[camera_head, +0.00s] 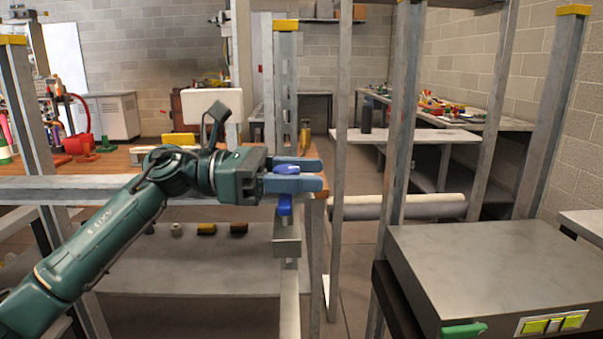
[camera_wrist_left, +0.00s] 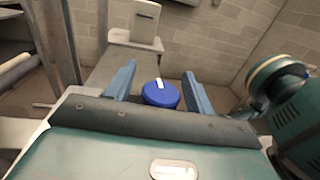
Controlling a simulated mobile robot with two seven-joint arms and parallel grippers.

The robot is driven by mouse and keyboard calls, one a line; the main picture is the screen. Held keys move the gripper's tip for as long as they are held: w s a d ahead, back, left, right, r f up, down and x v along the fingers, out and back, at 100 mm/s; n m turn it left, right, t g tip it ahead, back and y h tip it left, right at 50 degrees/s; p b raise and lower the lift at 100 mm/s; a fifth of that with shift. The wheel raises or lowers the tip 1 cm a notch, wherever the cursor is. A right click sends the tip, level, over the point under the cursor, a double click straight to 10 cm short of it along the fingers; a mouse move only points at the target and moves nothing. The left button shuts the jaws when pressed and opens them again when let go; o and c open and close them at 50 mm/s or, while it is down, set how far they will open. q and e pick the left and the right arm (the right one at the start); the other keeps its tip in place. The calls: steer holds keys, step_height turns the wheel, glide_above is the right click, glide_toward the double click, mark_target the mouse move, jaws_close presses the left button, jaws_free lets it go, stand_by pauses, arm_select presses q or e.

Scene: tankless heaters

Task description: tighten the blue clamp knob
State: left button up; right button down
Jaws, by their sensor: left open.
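The blue clamp knob (camera_wrist_left: 160,94) is round with a white mark on top. It shows between the two blue fingers of my left gripper (camera_wrist_left: 157,88) in the left wrist view, with a gap on the finger sides. In the head view the knob (camera_head: 285,169) shows between the fingers of my left gripper (camera_head: 296,174), in front of the metal frame. The fingers are apart, and the lower one hides part of the clamp. More blue of the clamp (camera_head: 285,204) shows below the fingers. My right gripper is not in view.
Upright metal posts (camera_head: 340,150) stand right of the gripper. A grey metal box (camera_head: 490,265) with a green handle is at the lower right. Small parts (camera_head: 206,229) lie on a lower grey shelf. A wooden table (camera_head: 120,160) is behind my left arm.

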arm_select(q)
steer(key=shift+a, duration=0.1)
steer(key=w+a, duration=0.1)
steer(key=a, duration=1.2)
steer(key=shift+w+b, duration=0.15)
steer(key=shift+b, duration=0.2)
